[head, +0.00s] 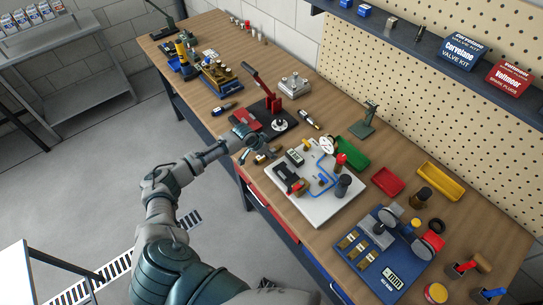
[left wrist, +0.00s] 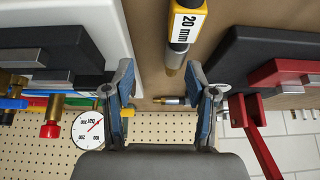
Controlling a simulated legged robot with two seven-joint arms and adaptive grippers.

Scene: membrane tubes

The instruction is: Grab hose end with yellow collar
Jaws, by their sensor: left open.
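A hose end with a yellow collar marked "20 mm" (left wrist: 184,28) lies on the bench in the left wrist view, its metal tip pointing down the picture between my fingertips. In the head view, a small brass-and-dark piece (head: 266,156) beside my gripper seems to be it, partly covered by the fingers. My left gripper (head: 258,146) is open and empty just above the bench; its two blue-padded fingers also show in the left wrist view (left wrist: 163,80). The tip is nearer the right-hand finger there; I cannot tell whether they touch. My right gripper is not in view.
A white board with blue tubing (head: 318,207) and a gauge (head: 328,146) lies right of the gripper. A black base with a red lever press (head: 270,100) stands behind it. Another small fitting (head: 310,119) lies farther back. Bare wood separates them.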

